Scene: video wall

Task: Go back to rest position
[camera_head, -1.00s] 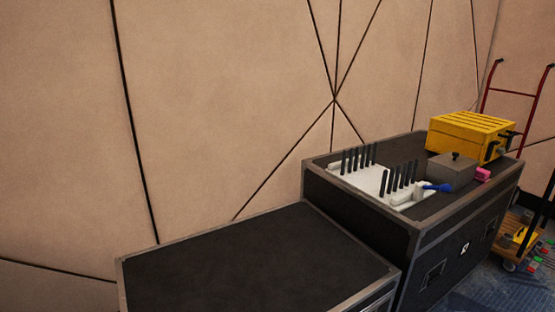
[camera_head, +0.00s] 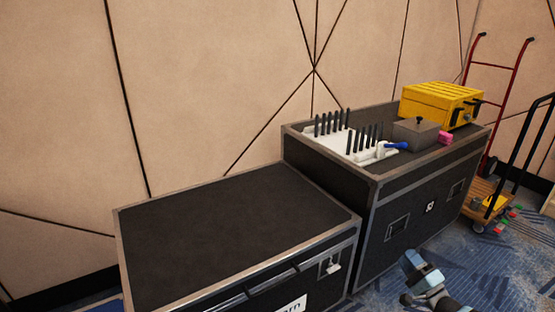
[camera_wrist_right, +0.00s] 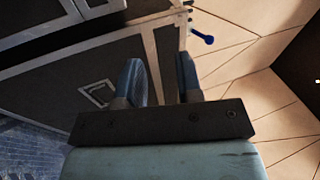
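My right gripper (camera_head: 412,279) shows at the bottom right of the head view, in front of the taller case and over the blue carpet. In the right wrist view its two blue fingers (camera_wrist_right: 162,80) stand apart with nothing between them, so it is open and empty. My left gripper is in neither view.
A low black case (camera_head: 235,240) with a bare top stands at centre left. A taller case (camera_head: 405,215) beside it carries a white rack (camera_head: 350,145) of black rods, a grey box (camera_head: 416,132), a blue-handled tool (camera_head: 398,145) and a yellow box (camera_head: 440,103). A red hand truck (camera_head: 515,75) stands behind.

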